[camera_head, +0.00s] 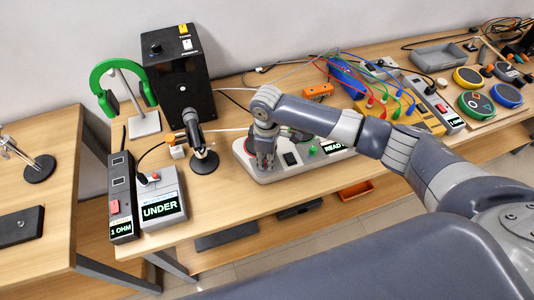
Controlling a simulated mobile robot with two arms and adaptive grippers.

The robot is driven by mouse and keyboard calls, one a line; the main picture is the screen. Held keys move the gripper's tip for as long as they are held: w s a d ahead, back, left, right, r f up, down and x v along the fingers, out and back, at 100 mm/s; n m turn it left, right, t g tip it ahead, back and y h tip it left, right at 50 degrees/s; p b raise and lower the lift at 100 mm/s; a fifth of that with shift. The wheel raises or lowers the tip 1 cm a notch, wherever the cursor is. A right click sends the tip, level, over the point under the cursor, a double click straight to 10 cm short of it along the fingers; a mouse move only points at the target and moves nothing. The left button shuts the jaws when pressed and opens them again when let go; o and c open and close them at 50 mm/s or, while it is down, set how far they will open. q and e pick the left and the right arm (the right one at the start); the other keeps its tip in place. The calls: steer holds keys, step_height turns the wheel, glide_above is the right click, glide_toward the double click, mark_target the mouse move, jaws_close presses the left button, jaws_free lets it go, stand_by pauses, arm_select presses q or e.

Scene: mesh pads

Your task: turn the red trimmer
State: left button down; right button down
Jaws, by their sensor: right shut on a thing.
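My right gripper (265,160) points down onto the left end of a light grey panel (275,174) with a "READY"-like sign. It is shut on the red trimmer (249,147); only a red edge shows beside the fingers, which hide most of it. A green button (312,150) and a dark switch (290,158) sit on the panel to the right of the gripper. My left gripper is not in view.
Left of the panel stand a microphone (196,140) on a round base, a grey box reading "UNDER" (160,203) and a dark "1 OHM" strip (122,200). A black speaker box (180,75) and green headphones (103,72) stand behind. Cables and coloured pads crowd the right.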

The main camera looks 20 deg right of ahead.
stand_by(0.3)
steer(key=c, duration=1.4)
jaws_free()
steer(key=shift+c, duration=0.2)
step_height(320, 180, up, 12)
